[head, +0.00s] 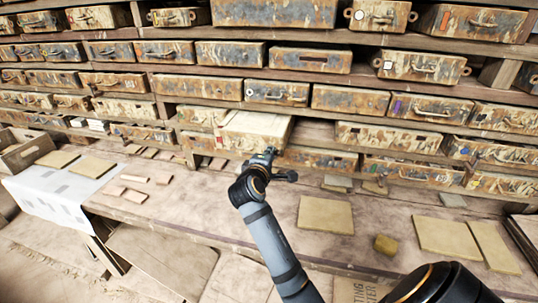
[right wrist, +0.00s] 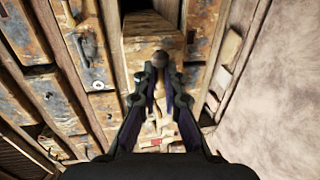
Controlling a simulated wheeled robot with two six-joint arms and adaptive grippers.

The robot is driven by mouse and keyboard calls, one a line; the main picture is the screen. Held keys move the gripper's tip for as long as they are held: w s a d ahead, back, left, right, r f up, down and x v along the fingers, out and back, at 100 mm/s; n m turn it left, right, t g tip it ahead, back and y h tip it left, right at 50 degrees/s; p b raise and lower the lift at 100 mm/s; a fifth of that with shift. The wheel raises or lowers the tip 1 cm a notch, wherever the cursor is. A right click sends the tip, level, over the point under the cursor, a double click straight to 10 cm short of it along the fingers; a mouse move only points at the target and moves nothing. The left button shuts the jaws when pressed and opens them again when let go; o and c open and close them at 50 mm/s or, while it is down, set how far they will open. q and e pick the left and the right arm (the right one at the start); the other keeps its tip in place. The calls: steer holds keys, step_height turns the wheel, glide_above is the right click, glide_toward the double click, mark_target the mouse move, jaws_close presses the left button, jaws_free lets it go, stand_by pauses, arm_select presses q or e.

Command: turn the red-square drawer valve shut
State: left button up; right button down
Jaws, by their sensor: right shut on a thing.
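My right gripper (head: 272,160) is at the front of a drawer (head: 255,125) that stands out from the rack, its pale top showing. In the right wrist view the two dark fingers (right wrist: 162,78) close around a small round knob (right wrist: 160,59) in front of a rusty drawer face. The fingers hide part of what they hold. A small red mark (right wrist: 155,142) shows lower down, seen between the fingers. I cannot tell if it is a square or which drawer bears it. My left gripper is not in view.
Rusty drawers fill the rack on all sides. A white sheet (head: 50,190) lies at the left.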

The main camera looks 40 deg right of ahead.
steer(key=c, duration=1.6)
jaws_free()
steer(key=shift+d, duration=0.1)
steer(key=shift+o, duration=0.7)
steer(key=shift+s+d, duration=0.1)
steer(key=shift+s, duration=0.1)
steer(key=shift+w, duration=0.1)
step_height(320, 180, up, 10)
